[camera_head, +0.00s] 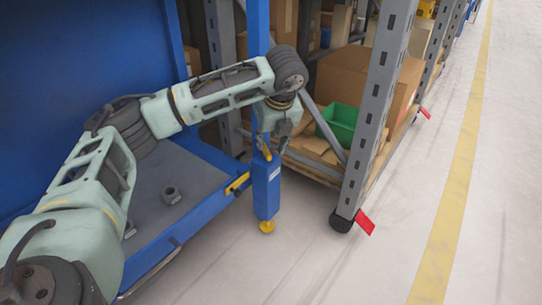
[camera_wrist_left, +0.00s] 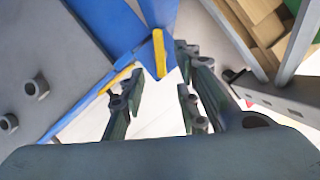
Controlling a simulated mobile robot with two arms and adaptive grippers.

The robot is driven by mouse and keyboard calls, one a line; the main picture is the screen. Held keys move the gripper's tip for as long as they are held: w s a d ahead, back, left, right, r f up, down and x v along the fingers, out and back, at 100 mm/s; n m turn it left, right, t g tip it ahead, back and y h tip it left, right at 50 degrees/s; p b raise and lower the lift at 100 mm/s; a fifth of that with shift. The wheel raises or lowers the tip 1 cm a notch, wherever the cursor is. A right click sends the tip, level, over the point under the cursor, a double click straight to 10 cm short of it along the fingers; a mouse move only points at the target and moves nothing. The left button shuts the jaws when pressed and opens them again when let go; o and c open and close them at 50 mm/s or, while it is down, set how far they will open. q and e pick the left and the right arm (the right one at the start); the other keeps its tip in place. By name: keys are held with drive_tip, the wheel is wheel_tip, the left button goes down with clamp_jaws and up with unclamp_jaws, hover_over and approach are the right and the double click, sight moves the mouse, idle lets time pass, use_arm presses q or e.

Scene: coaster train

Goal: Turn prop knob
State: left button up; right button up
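The prop is a blue upright box (camera_head: 266,188) with a yellow round foot (camera_head: 267,227) at its lower end, standing at the corner of the blue cart. A small yellow piece (camera_head: 265,152), which looks like the knob, is at its top. My left gripper (camera_head: 274,147) hangs over the top of the prop, very close to the yellow piece. In the left wrist view the fingers (camera_wrist_left: 160,88) are spread with a gap between them. A yellow bar (camera_wrist_left: 159,52) on blue metal shows beyond the gap. I cannot tell whether the fingers touch it. My right gripper is out of view.
The blue cart (camera_head: 205,182) with a grey bed is at left. A grey rack post (camera_head: 378,105) with a red tag (camera_head: 365,222) stands close at right. A cardboard box (camera_head: 345,82) and a green bin (camera_head: 338,125) sit on the rack. The floor aisle at right is clear.

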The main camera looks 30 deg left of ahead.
sight(267, 151)
use_arm(q)
drive_tip(key=b+x, duration=0.2)
drive_tip(key=x, duration=0.3)
clamp_jaws()
idle(0.3)
